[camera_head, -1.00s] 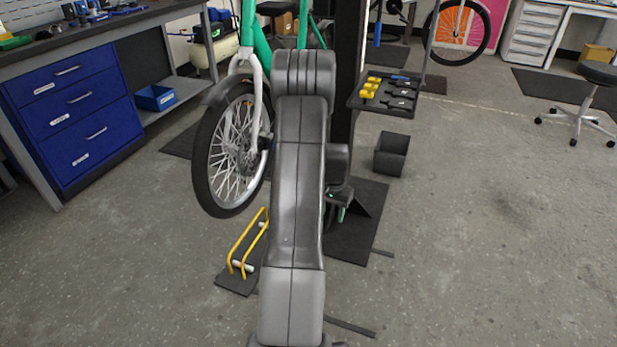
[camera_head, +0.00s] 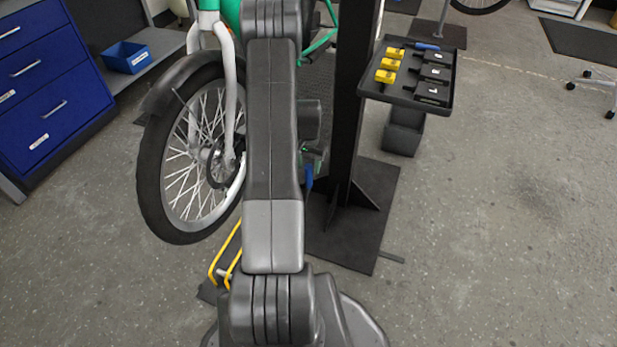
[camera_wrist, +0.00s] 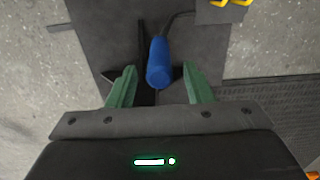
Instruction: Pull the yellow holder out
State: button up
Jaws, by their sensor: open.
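A yellow tube holder (camera_head: 224,258) sits on a dark plate on the floor below the bike's front wheel. My arm hides much of it in the head view. Two small yellow ends (camera_wrist: 234,3) on a grey plate show at the top edge of the wrist view. My gripper (camera_wrist: 159,70) is open, its green fingers apart. A blue cylinder-shaped grip (camera_wrist: 158,64) with a dark cord shows between the fingers, and I cannot tell whether they touch it. In the head view a bit of blue (camera_head: 308,178) shows beside my arm, with the fingers mostly hidden.
The bike's front wheel (camera_head: 196,150) is left of my arm. A black post (camera_head: 350,110) on a floor plate (camera_head: 368,215) is right of it. A tray (camera_head: 440,98) with yellow and black pieces is beside the post.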

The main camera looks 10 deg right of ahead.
aim_at(309, 175)
notch_tip(309, 175, down, 5)
jog(key=shift+f+b, duration=0.1)
jog(key=shift+b, duration=0.45)
grip_shut()
